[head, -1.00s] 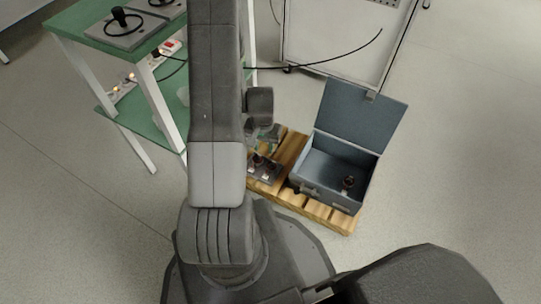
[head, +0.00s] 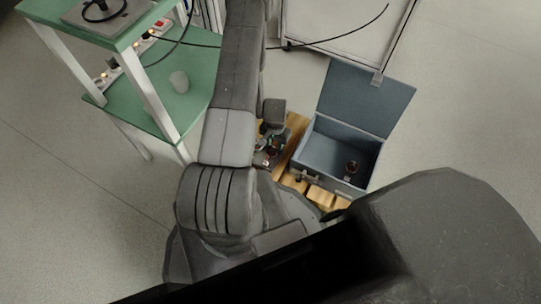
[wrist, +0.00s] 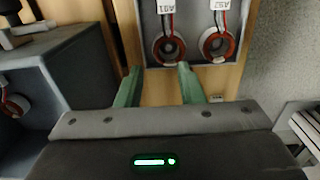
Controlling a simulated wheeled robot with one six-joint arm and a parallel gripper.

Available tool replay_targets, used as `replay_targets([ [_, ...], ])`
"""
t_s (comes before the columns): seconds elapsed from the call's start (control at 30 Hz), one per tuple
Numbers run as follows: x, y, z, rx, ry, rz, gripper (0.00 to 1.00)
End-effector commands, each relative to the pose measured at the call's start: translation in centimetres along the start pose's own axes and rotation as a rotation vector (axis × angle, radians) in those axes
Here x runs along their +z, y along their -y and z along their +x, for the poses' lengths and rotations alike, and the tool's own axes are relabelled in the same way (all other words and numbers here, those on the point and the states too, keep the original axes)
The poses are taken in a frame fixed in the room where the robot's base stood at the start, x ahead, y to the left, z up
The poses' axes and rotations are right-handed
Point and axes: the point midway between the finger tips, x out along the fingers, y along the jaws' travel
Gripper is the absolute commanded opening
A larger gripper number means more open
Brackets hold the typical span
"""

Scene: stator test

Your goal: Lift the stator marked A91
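The stator marked A91 (wrist: 168,48) is a copper-coloured ring with red and black leads, lying in a grey tray (wrist: 192,57) in the wrist view. Its label reads upside down. A second stator, seemingly marked A57 (wrist: 218,45), lies to its right in the same tray. My gripper (wrist: 159,69) is open and empty, its two green fingers apart, with the A91 stator just beyond and between the tips in the picture. The height gap cannot be judged. In the head view the tray and its stators (head: 270,153) are partly hidden by my arm.
A blue case (head: 318,150) with its lid up stands on the wooden pallet (head: 297,123), right of the tray, with one stator (head: 351,168) inside. A green two-level table (head: 165,105) with a cup (head: 179,80) stands left. A white-framed cart (head: 335,25) is behind.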

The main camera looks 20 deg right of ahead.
Motion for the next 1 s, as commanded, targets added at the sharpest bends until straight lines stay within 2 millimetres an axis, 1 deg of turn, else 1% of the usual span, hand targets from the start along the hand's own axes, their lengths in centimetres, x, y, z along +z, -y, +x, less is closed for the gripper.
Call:
replay_targets([
  [0.03, 0.0, 0.0, 0.5, 0.000, 0.000, 0.000, 0.34],
  [0.17, 0.1, -0.1, 1.1, 0.000, 0.001, 0.000, 0.34],
  [0.27, 0.1, -0.2, 1.9, 0.001, 0.002, 0.000, 0.34],
  [0.4, 0.3, -0.6, 4.2, 0.000, 0.001, 0.002, 0.34],
  [0.53, 0.3, -0.6, 5.8, -0.001, 0.000, 0.000, 0.34],
  [0.6, 0.3, -0.6, 6.1, -0.001, 0.000, 0.000, 0.34],
  [0.77, 0.3, -0.6, 5.9, -0.001, 0.000, 0.000, 0.34],
  [0.8, 0.3, -0.6, 5.9, -0.001, 0.000, 0.000, 0.32],
  [0.97, 0.3, -0.6, 5.9, -0.001, 0.000, 0.000, 0.01],
  [1.0, 0.3, -0.6, 5.9, -0.001, 0.000, 0.000, 0.00],
])
